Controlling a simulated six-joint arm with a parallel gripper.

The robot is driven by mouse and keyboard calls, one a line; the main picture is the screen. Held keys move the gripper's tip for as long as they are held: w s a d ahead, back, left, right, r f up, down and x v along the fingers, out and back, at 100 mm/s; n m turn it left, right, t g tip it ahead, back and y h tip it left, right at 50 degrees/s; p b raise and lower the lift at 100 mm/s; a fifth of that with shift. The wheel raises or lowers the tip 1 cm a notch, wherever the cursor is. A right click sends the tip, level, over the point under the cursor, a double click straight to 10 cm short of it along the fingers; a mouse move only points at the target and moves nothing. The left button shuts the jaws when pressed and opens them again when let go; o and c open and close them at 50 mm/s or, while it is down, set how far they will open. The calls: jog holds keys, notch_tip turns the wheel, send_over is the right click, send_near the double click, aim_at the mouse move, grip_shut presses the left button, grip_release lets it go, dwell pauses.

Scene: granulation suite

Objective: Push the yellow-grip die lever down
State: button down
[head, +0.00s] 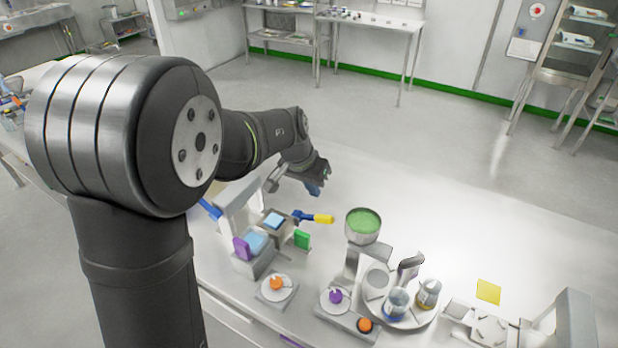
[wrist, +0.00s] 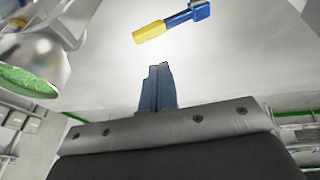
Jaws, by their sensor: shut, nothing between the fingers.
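The die lever has a yellow grip (head: 324,218) on a blue shaft (head: 303,217), and sticks out roughly level to the right from a small grey press (head: 277,224). My gripper (head: 315,190) is above and behind the grip in the head view, apart from it. In the wrist view, my gripper's blue fingers (wrist: 158,68) are together with nothing between them. The yellow grip (wrist: 149,32) shows beyond the fingertips there, with a clear gap. The lever's mount is mostly out of the wrist view.
A bowl of green granules (head: 363,223) stands right of the lever; it also shows at the left of the wrist view (wrist: 28,80). A green block (head: 302,240) and a purple block (head: 242,248) are near the press. A turntable with flasks (head: 397,303) stands front right. The table behind the bowl is clear.

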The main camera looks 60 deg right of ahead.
aim_at(329, 217)
jog(key=x, duration=0.4)
jog(key=s+a+x, duration=0.1)
jog(key=x, duration=0.1)
jog(key=shift+s+d+f, duration=0.1)
jog(key=shift+d+f, duration=0.05)
jog(key=shift+f, duration=0.25)
jog(key=s+f, duration=0.2)
jog(key=f, duration=0.1)
jog(key=shift+s+f, duration=0.2)
jog(key=shift+f, duration=0.05)
jog(key=shift+r, duration=0.55)
jog(key=s+a+r, duration=0.2)
jog(key=a+r, duration=0.1)
jog(key=r, duration=0.9)
jog(key=shift+r, duration=0.15)
